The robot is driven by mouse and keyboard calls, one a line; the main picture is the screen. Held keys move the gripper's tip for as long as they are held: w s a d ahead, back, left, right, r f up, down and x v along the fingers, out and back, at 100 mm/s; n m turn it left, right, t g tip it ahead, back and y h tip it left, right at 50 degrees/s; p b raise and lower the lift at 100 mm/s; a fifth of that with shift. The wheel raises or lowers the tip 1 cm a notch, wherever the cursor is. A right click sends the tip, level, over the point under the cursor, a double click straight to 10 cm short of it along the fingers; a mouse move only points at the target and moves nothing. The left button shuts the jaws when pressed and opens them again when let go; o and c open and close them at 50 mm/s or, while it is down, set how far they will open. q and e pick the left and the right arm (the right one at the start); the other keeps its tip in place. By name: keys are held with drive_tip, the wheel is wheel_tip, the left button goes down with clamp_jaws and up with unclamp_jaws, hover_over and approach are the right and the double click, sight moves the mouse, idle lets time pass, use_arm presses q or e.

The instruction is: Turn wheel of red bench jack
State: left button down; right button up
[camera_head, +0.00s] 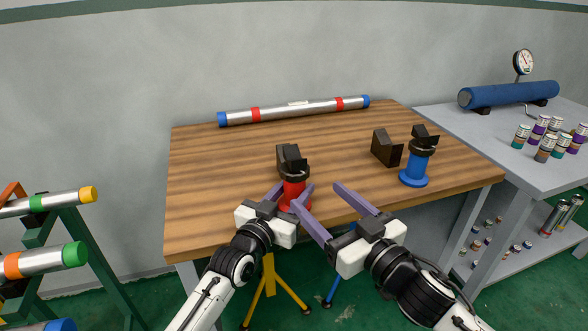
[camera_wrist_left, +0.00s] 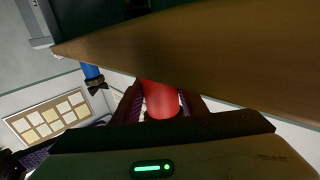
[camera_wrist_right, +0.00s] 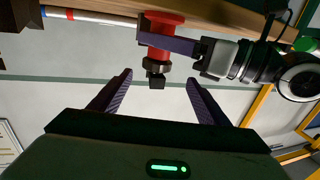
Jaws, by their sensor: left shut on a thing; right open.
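The red bench jack (camera_head: 289,203) stands upright near the front edge of the wooden table. It has a dark ring-shaped wheel (camera_wrist_right: 157,65) and a black notched head (camera_head: 291,159) on top. My left gripper (camera_head: 292,191) is shut on the jack's red body below the wheel; the red body also shows between its fingers in the left wrist view (camera_wrist_left: 162,100). My right gripper (camera_head: 317,194) is open and empty, just right of the jack. In the right wrist view its fingers (camera_wrist_right: 159,80) point toward the jack, with the wheel and head between them in the picture.
A blue jack (camera_head: 414,166) and a black block (camera_head: 386,148) stand to the right on the table (camera_head: 215,190). A silver pipe (camera_head: 295,111) lies along the back. A grey side bench (camera_head: 480,128) holds a blue cylinder (camera_head: 510,94). The table's left part is clear.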

drive_tip(key=shift+m+h, duration=0.3)
drive_tip(key=x, duration=1.2)
drive_tip(key=shift+w+d+r, duration=0.15)
drive_tip(key=shift+d+r, duration=0.05)
drive_tip(key=shift+r, duration=0.15)
drive_tip(key=c, duration=1.1)
drive_tip(key=shift+o, duration=0.2)
drive_tip(key=shift+y, duration=0.4)
